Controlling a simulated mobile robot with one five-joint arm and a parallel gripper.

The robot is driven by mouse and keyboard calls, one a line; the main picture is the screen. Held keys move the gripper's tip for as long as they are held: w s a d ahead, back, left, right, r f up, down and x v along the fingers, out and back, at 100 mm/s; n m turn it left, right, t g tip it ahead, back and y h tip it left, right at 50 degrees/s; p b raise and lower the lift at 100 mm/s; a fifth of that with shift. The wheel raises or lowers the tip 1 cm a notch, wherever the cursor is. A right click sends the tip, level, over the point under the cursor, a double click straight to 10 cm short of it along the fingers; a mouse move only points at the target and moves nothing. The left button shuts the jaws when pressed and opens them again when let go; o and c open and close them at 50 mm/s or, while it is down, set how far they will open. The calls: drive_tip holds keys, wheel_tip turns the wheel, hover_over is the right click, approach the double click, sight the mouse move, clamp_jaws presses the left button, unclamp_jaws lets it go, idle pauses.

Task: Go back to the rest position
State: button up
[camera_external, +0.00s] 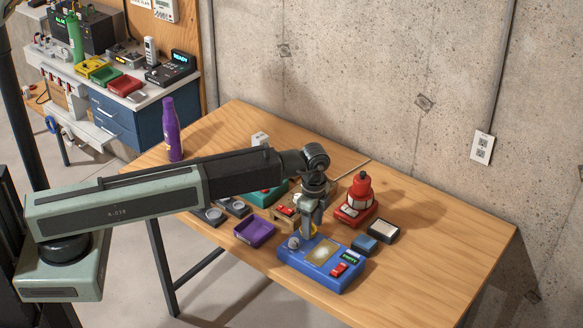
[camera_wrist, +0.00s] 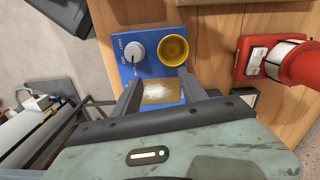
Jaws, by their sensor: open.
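My gripper (camera_external: 308,232) points down over the blue box (camera_external: 300,268) on the wooden table. In the wrist view my gripper (camera_wrist: 160,84) has its two fingers apart with nothing held between them. The box top has a grey knob (camera_external: 293,243), a golden plate (camera_external: 322,252), a small green display (camera_external: 349,257) and a red switch (camera_external: 338,270). In the wrist view a round yellow cup-like thing (camera_wrist: 173,50) is beside the knob, just beyond the fingertips. I cannot tell whether the fingertips touch the box.
A red device (camera_external: 356,200) stands close on the right. A purple tray (camera_external: 254,232) is on the left, and a purple bottle (camera_external: 173,130) stands at the table's back left. The right side of the table is clear up to the concrete wall (camera_external: 390,70).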

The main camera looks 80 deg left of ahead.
drive_tip(key=s+d+f+n+b, duration=0.1)
drive_tip(key=s+d+n, duration=0.6)
drive_tip(key=s+d, duration=0.8)
drive_tip(key=shift+s+f+b, duration=0.15)
drive_tip(key=shift+f+b, duration=0.15)
drive_tip(key=shift+f, duration=0.4)
